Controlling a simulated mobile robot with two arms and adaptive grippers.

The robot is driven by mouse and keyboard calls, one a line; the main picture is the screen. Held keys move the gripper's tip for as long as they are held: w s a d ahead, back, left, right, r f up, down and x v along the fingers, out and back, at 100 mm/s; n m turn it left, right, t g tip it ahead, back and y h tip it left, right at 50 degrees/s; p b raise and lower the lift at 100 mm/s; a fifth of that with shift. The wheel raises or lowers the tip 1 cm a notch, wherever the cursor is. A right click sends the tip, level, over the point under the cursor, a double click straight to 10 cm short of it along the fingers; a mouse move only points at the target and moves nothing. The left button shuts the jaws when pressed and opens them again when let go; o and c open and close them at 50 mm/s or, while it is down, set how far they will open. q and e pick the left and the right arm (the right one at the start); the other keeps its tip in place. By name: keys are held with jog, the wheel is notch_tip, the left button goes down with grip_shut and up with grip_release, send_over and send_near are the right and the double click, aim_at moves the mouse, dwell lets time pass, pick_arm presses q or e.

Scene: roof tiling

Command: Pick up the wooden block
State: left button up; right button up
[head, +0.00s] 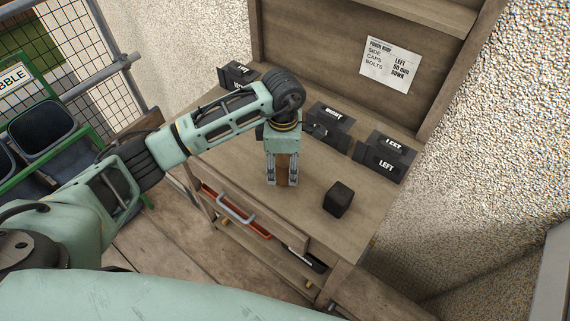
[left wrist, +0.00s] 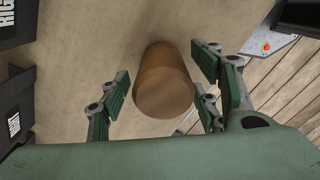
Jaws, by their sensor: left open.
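The wooden block (left wrist: 163,82) is a brown, rounded piece standing on the workbench. In the left wrist view it sits between the two fingers, with a visible gap to the finger on the left. In the head view only a brown strip of the block (head: 283,168) shows between the fingers. My left gripper (head: 282,182) points down over the bench with its fingers open around the block; it also shows in the left wrist view (left wrist: 165,105). The right gripper is not in view.
A black block (head: 338,199) stands on the wooden workbench (head: 312,223), right of my left gripper. Black labelled pieces (head: 380,163) line the bench's back. A note (head: 391,63) hangs on the back panel. An orange tray (head: 236,212) is below the bench top.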

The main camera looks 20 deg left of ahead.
pick_arm(q)
jog(key=shift+f, duration=0.9)
jog(key=shift+c, duration=0.2)
jog(key=c, duration=1.2)
jog(key=shift+c, duration=0.2)
jog(key=shift+w+r, duration=0.1)
jog(key=shift+r, duration=0.5)
notch_tip(320, 180, up, 3)
jog(key=shift+f+b, duration=0.1)
jog(key=shift+b, duration=0.65)
jog(key=w+d+r+b, duration=0.1)
jog(key=w+d+r, duration=0.1)
jog(key=d, duration=0.3)
jog(key=w+d+r+b, duration=0.2)
jog(key=w+d+r, duration=0.1)
jog(key=d+r, duration=0.2)
jog(key=shift+d, duration=0.35)
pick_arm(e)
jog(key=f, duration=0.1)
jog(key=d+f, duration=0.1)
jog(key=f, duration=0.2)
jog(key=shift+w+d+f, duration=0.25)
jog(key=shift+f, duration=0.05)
